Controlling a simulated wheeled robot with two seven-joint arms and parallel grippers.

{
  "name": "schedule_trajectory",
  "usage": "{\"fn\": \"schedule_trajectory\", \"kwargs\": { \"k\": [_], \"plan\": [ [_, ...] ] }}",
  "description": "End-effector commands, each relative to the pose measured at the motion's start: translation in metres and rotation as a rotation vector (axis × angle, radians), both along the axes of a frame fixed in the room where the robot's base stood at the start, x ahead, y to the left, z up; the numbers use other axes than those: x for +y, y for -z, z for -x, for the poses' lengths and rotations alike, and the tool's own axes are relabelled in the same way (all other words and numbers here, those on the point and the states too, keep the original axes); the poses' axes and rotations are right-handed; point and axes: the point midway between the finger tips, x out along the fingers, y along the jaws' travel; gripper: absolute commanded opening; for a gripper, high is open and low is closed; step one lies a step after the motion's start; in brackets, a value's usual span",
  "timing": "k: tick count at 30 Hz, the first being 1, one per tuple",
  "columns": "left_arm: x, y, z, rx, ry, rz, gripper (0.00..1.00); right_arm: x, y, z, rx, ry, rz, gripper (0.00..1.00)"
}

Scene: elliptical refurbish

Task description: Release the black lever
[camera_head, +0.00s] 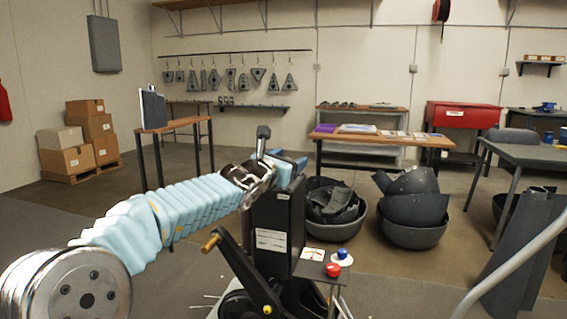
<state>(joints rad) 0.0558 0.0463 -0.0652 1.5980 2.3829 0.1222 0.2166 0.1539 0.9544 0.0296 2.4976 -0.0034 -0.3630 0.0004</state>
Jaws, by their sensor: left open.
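A black lever (263,135) with a blocky knob stands upright at the top of a black machine (276,215) in the middle of the view. My left gripper (260,168) is at the top of the machine, right by the lower part of the lever. Its jaws are open, and the lever's stem rises just beside or between them; I cannot tell which. The lever's lower end is hidden by the gripper. My right gripper is not in view.
A slanted bar with a wooden handle (210,243) juts from the machine's left side. A small stand with a red knob (333,270) and a blue knob (342,253) is at its right. Dark bowls (413,230) sit behind on the floor. A grey table (520,155) stands at right.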

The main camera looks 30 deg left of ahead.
Motion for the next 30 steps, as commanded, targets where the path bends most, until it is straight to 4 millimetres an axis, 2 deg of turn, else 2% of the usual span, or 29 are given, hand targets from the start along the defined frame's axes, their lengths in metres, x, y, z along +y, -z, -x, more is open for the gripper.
{"fn": "schedule_trajectory", "kwargs": {
  "k": [5, 9, 15, 18, 24, 30],
  "plan": [
    [-0.001, 0.002, 0.025, -0.004, 0.000, -0.001, 0.62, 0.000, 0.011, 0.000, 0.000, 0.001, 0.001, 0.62],
    [-0.002, 0.001, 0.060, -0.004, -0.001, 0.000, 0.62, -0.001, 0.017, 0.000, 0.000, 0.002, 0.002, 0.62],
    [-0.004, -0.001, 0.106, -0.004, 0.000, 0.000, 0.62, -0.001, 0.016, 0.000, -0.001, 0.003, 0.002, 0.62],
    [-0.005, -0.002, 0.122, -0.004, 0.000, 0.000, 0.62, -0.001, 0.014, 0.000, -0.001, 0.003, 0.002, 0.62],
    [-0.006, 0.000, 0.136, -0.001, 0.000, 0.001, 0.62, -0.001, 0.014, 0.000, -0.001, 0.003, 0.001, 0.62],
    [-0.005, 0.000, 0.136, -0.001, 0.000, 0.000, 0.62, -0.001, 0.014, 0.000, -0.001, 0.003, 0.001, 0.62]
  ]
}}
